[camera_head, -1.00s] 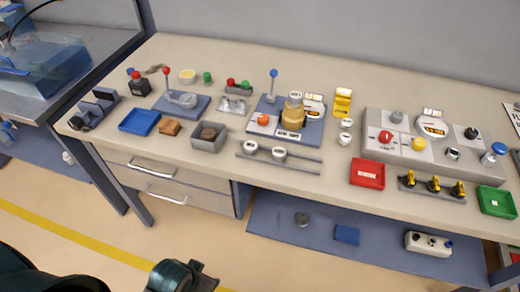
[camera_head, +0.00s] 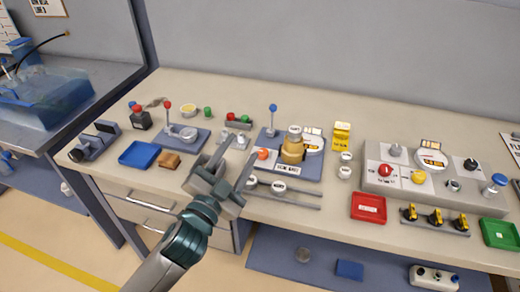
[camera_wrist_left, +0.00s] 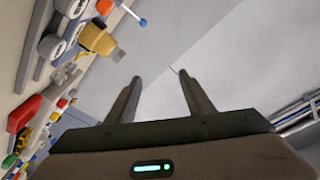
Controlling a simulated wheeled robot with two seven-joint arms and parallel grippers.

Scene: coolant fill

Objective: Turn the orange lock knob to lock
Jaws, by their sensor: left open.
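The orange knob (camera_head: 264,154) sits on the left part of a blue-grey plate (camera_head: 312,167), beside a brass-coloured cylinder (camera_head: 292,148) and a blue-tipped lever. It also shows in the left wrist view (camera_wrist_left: 96,38), at the upper left. My left gripper (camera_head: 234,158) is open and empty above the bench, just left of the knob and apart from it. In the left wrist view its two fingers (camera_wrist_left: 158,85) are spread with nothing between them. My right gripper is not in view.
A blue tray (camera_head: 139,154) and a brown block (camera_head: 169,160) lie left of my gripper. A rail with white knobs (camera_head: 300,195) runs in front of the plate. A grey control panel (camera_head: 450,185) and a red tray (camera_head: 368,208) stand to the right.

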